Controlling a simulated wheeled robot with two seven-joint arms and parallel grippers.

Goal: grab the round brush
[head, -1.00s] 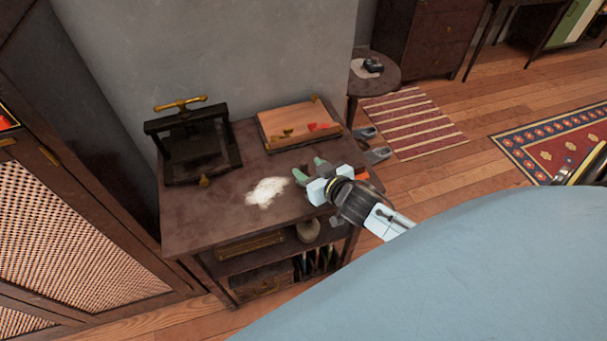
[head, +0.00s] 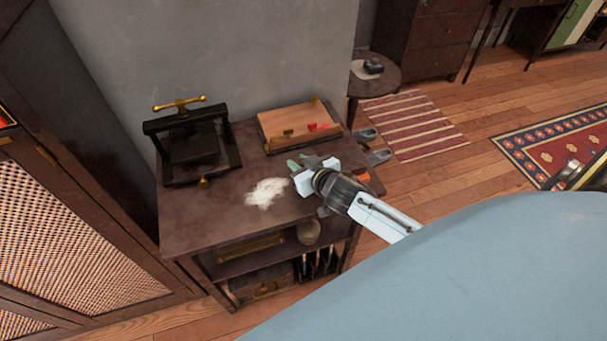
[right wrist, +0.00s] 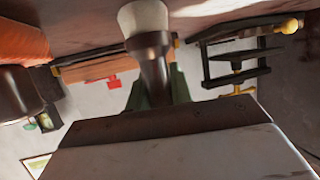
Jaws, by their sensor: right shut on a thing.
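The round brush (right wrist: 152,62) shows in the right wrist view, with pale bristles and a dark handle. Its handle is between the green fingers of my right gripper (right wrist: 154,88), which is shut on it. In the head view my right gripper (head: 303,164) is over the right part of the dark side table (head: 205,218), beside a patch of white powder (head: 267,192). The brush is not clearly visible there, hidden by the gripper. My left gripper is not in view.
A black press with a brass handle (head: 190,142) stands at the table's back left. A wooden board (head: 298,124) with a small red item lies at the back right. The table's front left is clear.

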